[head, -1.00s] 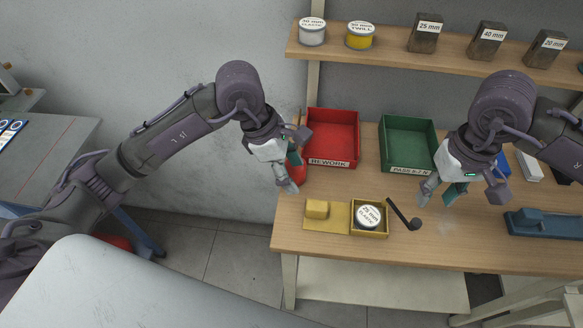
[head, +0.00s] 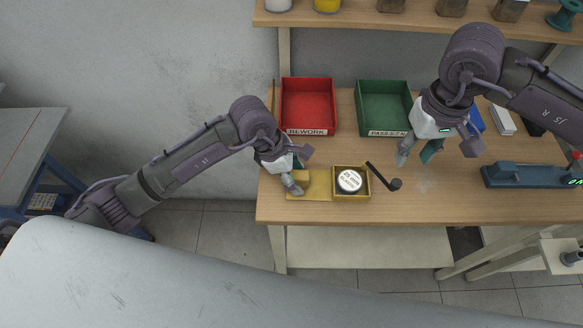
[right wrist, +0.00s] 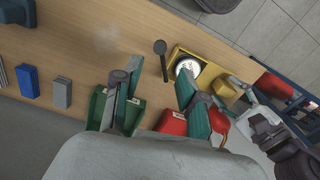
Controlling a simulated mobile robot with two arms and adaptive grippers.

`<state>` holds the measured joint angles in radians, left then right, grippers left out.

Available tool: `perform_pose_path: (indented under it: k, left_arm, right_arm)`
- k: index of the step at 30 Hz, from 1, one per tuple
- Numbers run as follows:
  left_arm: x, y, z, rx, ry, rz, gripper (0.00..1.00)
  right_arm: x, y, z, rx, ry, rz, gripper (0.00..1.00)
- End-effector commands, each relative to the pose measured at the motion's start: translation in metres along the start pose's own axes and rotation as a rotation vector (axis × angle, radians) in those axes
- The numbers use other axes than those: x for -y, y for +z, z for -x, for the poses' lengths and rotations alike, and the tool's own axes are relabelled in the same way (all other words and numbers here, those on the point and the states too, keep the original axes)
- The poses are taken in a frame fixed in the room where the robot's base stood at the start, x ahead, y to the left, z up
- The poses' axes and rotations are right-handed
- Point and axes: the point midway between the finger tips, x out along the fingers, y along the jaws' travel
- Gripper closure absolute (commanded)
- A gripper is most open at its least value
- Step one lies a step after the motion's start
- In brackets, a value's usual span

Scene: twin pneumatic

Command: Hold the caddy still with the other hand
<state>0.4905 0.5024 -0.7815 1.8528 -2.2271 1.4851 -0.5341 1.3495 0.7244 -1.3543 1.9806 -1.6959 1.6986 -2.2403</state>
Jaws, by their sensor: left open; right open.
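The yellow caddy (head: 318,194) lies near the front left of the bench. Its right part is an open box (head: 365,193) holding a round white-labelled tin (head: 349,181). Its left part is a flat plate with a raised yellow block, partly hidden by my left gripper (head: 295,181). That gripper is open with its fingers at the block; I cannot tell whether they touch it. The caddy also shows in the right wrist view (right wrist: 178,52), with its block (right wrist: 228,90). My right gripper (head: 418,153) is open and empty above the bench, right of the caddy.
A black, round-ended tool (head: 393,183) lies just right of the caddy box. The red REWORK bin (head: 308,131) and green PASS bin (head: 385,131) stand behind. A blue device (head: 520,177) is at the right. The bench front between is clear.

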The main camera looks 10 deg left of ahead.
Motion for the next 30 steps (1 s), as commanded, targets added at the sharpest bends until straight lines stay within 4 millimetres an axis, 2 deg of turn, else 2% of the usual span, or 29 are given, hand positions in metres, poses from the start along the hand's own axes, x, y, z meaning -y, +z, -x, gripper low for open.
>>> perform_pose_path:
  k: [7,18,20,27,28,30]
  left_arm:
    - [0.0001,0.0002,-0.0007,0.000,0.000,0.000,0.40]
    - [0.0000,0.0001,-0.0004,0.000,0.000,0.000,1.00]
    - [-0.0001,0.0001,-0.0003,0.000,0.000,0.000,1.00]
    - [-0.0002,0.0001,-0.0002,0.000,0.000,0.000,1.00]
    - [-0.0002,0.0001,-0.0002,0.000,0.000,0.000,1.00]
    - [-0.0002,0.0001,-0.0002,0.000,0.000,0.000,1.00]
  right_arm:
    - [0.0000,0.0000,0.0000,0.000,0.000,0.000,0.58]
    - [0.0000,0.0000,0.0000,0.000,0.000,0.000,0.58]
    - [0.0000,0.0000,0.0000,0.000,0.000,0.000,0.58]
    - [0.0000,0.0000,0.0000,0.000,0.000,0.000,0.97]
    - [-0.0001,0.0000,0.0000,0.000,0.000,-0.001,1.00]
    - [-0.0013,-0.0005,-0.0007,0.006,-0.009,-0.021,1.00]
